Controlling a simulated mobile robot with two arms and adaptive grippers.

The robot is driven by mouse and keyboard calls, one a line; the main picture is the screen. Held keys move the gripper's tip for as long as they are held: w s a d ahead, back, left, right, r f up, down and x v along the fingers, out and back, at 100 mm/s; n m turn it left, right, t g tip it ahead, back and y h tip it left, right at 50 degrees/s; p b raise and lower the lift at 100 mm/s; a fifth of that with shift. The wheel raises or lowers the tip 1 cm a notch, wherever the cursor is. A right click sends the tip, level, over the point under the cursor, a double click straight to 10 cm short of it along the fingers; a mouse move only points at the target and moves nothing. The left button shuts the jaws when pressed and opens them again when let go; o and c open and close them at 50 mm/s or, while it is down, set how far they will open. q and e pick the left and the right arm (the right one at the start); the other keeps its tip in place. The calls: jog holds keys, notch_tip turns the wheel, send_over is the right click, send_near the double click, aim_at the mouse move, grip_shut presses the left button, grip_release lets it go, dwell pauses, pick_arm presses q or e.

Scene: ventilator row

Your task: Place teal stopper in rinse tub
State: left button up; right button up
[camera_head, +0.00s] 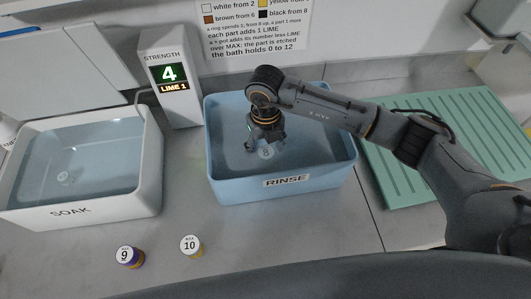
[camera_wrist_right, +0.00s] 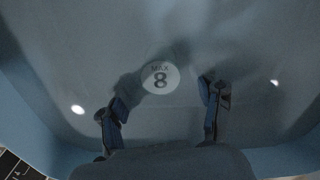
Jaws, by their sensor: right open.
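A round white cap marked "MAX 8" (camera_wrist_right: 160,78) shows inside the rinse tub (camera_head: 222,182), under my right gripper. My right gripper (camera_head: 265,146) points down into the rinse tub. In the right wrist view its two fingers (camera_wrist_right: 163,108) are spread apart with nothing between them, and the cap lies beyond their tips. My left gripper is not in view.
The white soak tub (camera_head: 148,190) at left holds liquid and a small pale disc (camera_head: 63,177). A strength display (camera_head: 171,80) reads 4. A green ribbed mat (camera_head: 400,185) lies right.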

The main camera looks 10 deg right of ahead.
aim_at(266, 151)
notch_tip(266, 151, up, 10)
jog(key=b, duration=0.2)
jog(key=shift+f+b, duration=0.25)
jog(key=shift+b, duration=0.1)
